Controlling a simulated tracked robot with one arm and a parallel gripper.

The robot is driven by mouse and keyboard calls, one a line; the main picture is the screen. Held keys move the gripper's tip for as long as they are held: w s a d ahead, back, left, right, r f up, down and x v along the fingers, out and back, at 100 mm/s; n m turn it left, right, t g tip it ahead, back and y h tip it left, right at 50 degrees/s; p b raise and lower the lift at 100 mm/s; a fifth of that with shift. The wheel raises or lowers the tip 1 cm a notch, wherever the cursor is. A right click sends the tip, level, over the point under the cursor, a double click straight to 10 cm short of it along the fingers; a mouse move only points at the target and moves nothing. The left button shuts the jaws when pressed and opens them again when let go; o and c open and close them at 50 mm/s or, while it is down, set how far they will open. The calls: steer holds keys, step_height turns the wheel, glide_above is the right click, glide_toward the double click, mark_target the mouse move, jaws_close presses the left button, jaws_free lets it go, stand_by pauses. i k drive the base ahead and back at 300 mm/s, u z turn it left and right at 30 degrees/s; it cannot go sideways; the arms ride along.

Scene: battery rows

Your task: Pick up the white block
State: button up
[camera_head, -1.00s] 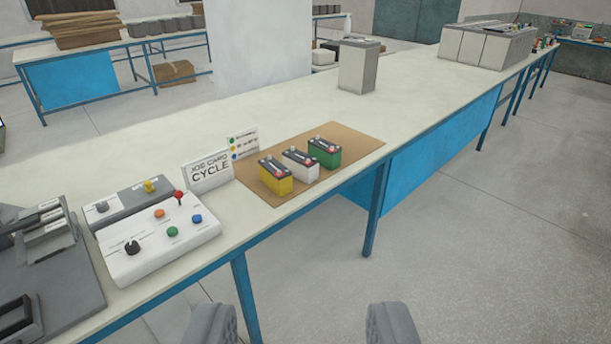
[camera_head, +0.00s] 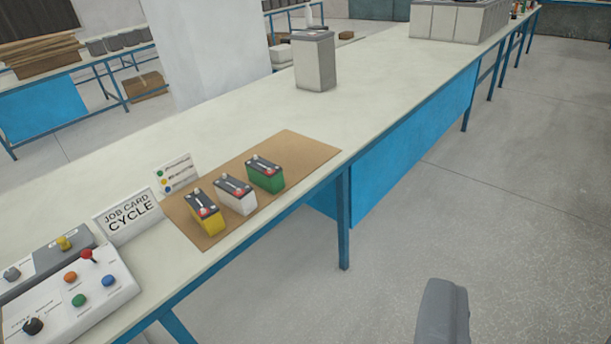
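The white block (camera_head: 236,197) is a battery-shaped block with a dark top and a red cap. It stands upright on a brown mat (camera_head: 292,152) near the front edge of the bench, between a yellow block (camera_head: 206,216) and a green block (camera_head: 266,176). Small gaps separate the blocks. One grey finger of my gripper (camera_head: 443,312) shows at the bottom right, over the floor in the picture and well apart from the blocks. The other finger is out of the picture. No finger stands beside the visible one, and nothing is held by it.
A job card sign (camera_head: 128,215), a small colour card (camera_head: 175,174) and a control box (camera_head: 75,300) with knobs stand left of the mat. A grey-white box (camera_head: 315,62) stands farther back on the bench. The floor (camera_head: 520,200) to the right is clear.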

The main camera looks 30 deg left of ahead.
mark_target(235, 193)
steer(key=z, duration=0.2)
steer(key=i, duration=1.3)
steer(key=u, duration=0.75)
steer(key=i, duration=0.75)
steer(key=u, duration=0.6)
steer(key=k, duration=0.85)
steer(key=u, duration=0.2)
steer(key=i, duration=0.85)
steer(key=z, duration=0.1)
